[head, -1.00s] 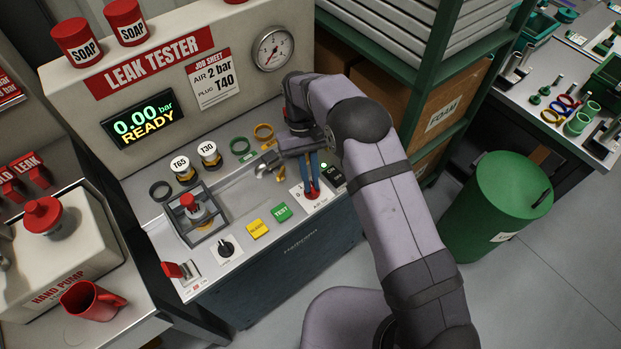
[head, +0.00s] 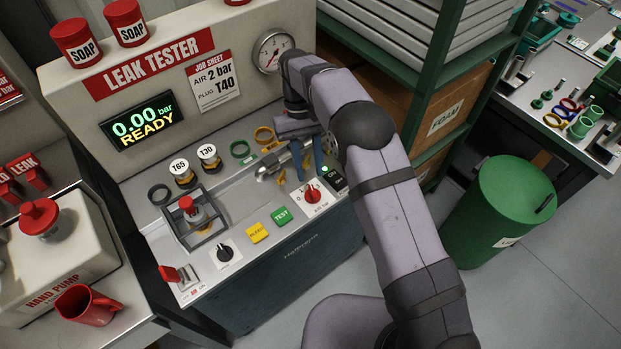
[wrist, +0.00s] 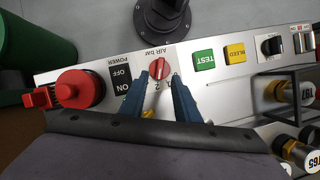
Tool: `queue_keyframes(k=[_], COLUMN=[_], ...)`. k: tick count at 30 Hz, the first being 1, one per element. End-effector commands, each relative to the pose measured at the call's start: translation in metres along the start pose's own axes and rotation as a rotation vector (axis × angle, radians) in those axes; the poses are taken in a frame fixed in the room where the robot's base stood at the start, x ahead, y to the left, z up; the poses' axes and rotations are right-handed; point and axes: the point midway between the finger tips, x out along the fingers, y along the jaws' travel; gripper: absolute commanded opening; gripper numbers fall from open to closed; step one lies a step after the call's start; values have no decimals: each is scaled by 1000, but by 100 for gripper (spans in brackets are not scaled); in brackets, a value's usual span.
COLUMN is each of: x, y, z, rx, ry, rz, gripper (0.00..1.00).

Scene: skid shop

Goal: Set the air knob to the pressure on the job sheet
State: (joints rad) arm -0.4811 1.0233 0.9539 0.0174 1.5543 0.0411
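The red air knob (head: 312,194) sits on a white plate at the right of the tester's panel; it also shows in the wrist view (wrist: 159,69), with the label AIR bar beside it and a 2 on its scale. Its exact pointer setting is too small to tell. My gripper (head: 307,166) is above and behind the knob, apart from it. Its blue fingers are spread and empty; in the wrist view (wrist: 159,92) they straddle the knob's place. The job sheet (head: 214,82) reads AIR 2 bar, PLUG T40. The display (head: 143,119) reads 0.00 bar READY.
The round gauge (head: 273,50) is partly covered by my arm. Green TEST (head: 281,215) and yellow BLEED (head: 257,232) buttons lie left of the knob, a black power switch (wrist: 121,80) beside it. A red mushroom button (wrist: 80,89) stands beyond the switch in the wrist view.

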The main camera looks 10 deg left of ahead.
Motion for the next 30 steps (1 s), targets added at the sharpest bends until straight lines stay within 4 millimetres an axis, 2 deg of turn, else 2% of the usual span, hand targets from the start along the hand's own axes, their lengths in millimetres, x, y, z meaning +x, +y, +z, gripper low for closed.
queue_keyframes(k=[9,24,30], x=[-21,-23,-28], y=[0,0,12], z=[0,0,7], rx=[1,1,21], ry=[0,0,18], rz=[0,0,-9], gripper=[29,29,29])
